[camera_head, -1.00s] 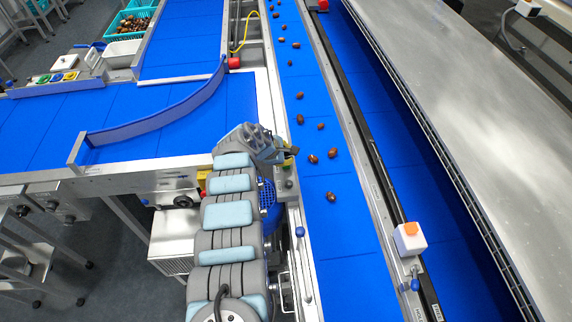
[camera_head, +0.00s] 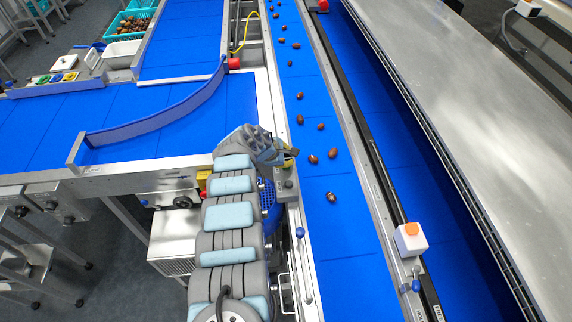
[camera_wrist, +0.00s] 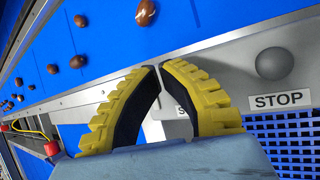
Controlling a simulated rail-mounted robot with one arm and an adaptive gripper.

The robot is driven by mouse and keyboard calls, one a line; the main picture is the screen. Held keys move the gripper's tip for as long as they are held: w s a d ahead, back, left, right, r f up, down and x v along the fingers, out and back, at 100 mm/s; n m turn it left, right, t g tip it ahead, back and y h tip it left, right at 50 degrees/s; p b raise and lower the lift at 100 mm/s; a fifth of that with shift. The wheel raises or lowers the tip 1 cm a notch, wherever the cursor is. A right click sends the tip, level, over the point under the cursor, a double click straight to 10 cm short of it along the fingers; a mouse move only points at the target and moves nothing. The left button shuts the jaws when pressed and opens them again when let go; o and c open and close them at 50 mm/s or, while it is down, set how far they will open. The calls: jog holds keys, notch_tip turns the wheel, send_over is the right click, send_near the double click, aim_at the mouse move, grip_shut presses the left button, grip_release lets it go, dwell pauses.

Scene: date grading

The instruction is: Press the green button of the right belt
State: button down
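The right belt (camera_head: 345,240) is blue and carries several brown dates. A metal control panel (camera_head: 287,196) stands at its left edge. In the wrist view the panel (camera_wrist: 228,62) bears a grey dome button (camera_wrist: 273,63) above a STOP label (camera_wrist: 280,100). A second label is mostly hidden behind my fingers. No green button shows on this panel; the area behind my fingers is hidden. My gripper (camera_wrist: 160,67), with yellow and black fingers, is over the panel, its tips together and nothing seen between them. It also shows in the head view (camera_head: 288,154).
A red button (camera_head: 234,63) stands at the left belt's corner. A white box with an orange top (camera_head: 410,238) is on the right belt's right rail. A curved blue guide (camera_head: 160,118) crosses the left belt. A long metal cover (camera_head: 450,90) lies at right.

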jog(key=shift+f, duration=0.25)
jog(key=shift+r, duration=0.15)
dwell(0.4)
jog(key=shift+r+p, duration=0.75)
jog(key=shift+p, duration=0.05)
notch_tip(320, 180, up, 5)
jog(key=p, duration=0.5)
jog(key=shift+r, duration=0.1)
dwell(0.7)
